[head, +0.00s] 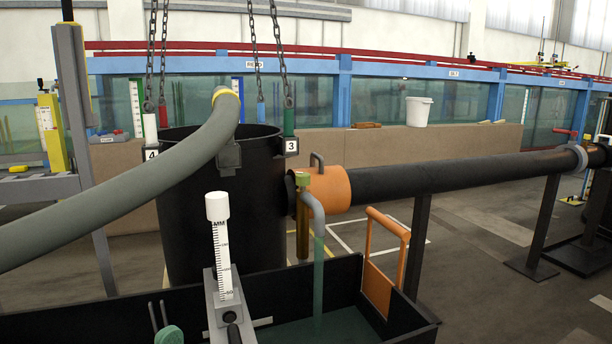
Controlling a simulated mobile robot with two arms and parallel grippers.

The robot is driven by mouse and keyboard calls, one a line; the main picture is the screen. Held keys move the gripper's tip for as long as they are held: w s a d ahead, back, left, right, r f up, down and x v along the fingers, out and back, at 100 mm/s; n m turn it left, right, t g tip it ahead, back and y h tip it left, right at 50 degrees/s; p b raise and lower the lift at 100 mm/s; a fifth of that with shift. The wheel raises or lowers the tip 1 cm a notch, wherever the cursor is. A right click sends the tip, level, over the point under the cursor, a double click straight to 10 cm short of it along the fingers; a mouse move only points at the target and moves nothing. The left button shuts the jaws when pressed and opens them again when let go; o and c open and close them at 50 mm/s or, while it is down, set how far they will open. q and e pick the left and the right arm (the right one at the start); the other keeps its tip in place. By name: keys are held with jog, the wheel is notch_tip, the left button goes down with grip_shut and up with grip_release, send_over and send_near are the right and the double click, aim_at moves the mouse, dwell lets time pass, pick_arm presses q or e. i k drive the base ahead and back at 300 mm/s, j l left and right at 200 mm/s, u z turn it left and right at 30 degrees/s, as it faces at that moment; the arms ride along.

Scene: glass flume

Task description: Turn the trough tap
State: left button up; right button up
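The trough tap (318,183) is a yellow-green, brass-looking fitting on an upright brass-coloured post, right of the large black tub. A curved grey spout (317,208) bends down from it. A straight translucent greenish column (318,275), which looks like running water, drops from the spout into the trough. The black open trough (345,275) fills the bottom of the view, with dark green liquid or floor inside. The tap's handle position is hard to make out. Neither of my grippers shows in the head view.
The black tub (190,235) hangs on chains, with a thick grey hose (110,215) curving into it. A black pipe with an orange collar (332,187) runs right. A white scale post (220,245) stands in front, left of the tap. An orange frame (386,255) stands at the trough's right.

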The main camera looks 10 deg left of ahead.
aim_at(302, 178)
jog(key=i+l, duration=0.2)
jog(key=l, duration=0.2)
jog(key=i+l, duration=0.25)
jog(key=i+l+u, duration=0.1)
jog(key=l, duration=0.4)
jog(key=i, duration=0.1)
